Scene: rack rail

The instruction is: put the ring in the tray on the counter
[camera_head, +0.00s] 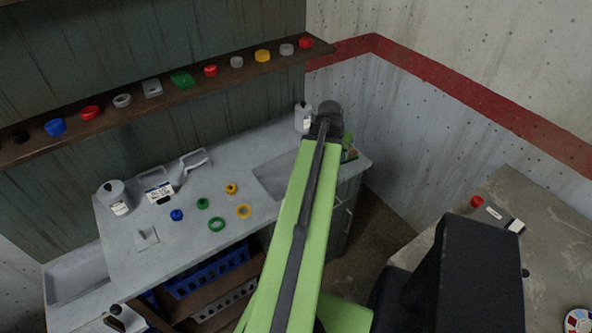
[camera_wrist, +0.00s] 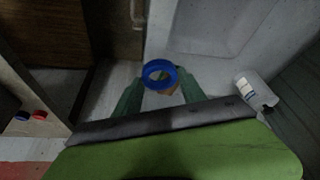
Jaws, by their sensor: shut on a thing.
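A blue ring (camera_wrist: 174,77) is between the green fingers of my gripper (camera_wrist: 160,76) in the wrist view. The gripper is shut on it. In the head view my own arm hides the ring and most of the gripper. A shallow grey tray (camera_head: 266,187) is on the right part of the counter, partly behind my arm. A grey recess that looks like this tray (camera_wrist: 208,48) is beyond and to the right of the ring in the wrist view. The ring appears outside it; its height above the counter is unclear.
Several coloured rings, including a green ring (camera_head: 216,231) and a yellow ring (camera_head: 243,211), lie on the counter (camera_head: 185,245). A white bottle (camera_head: 303,120) stands near the tray. A shelf (camera_head: 170,98) with small items runs behind. A grey table (camera_head: 545,240) is at right.

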